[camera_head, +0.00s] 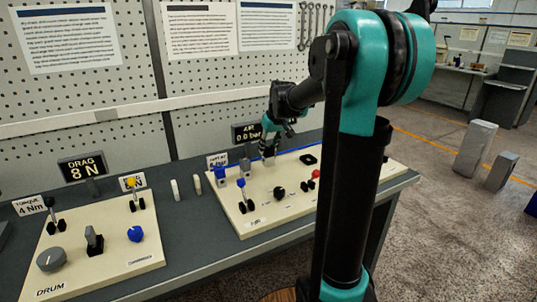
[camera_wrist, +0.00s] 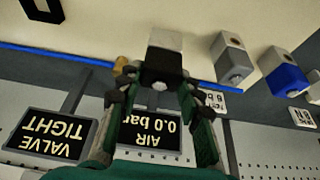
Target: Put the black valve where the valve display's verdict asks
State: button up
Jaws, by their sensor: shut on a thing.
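My gripper (camera_wrist: 158,88) is shut on the black valve (camera_wrist: 160,68), a block with a black lower part and a pale grey face above it in the wrist view. In the head view my gripper (camera_head: 268,150) is over the back of the right-hand cream panel (camera_head: 285,212). The valve display (camera_wrist: 52,136) reads "VALVE TIGHT", upside down in the wrist view.
A grey block (camera_wrist: 232,60) and a blue block (camera_wrist: 286,72) stand beside the held valve. A black square frame (camera_wrist: 42,8) lies on the panel. The air display (camera_wrist: 143,130) reads 0.0 bar. Levers and knobs stand nearer the panel's front, including a red one (camera_head: 315,174).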

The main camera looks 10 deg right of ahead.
aim_at(268, 153)
jog(key=shift+f, duration=1.55)
jog(key=o, duration=1.2)
jog(key=shift+f, duration=0.1)
jog(key=shift+o, duration=0.2)
jog(key=v, duration=1.2)
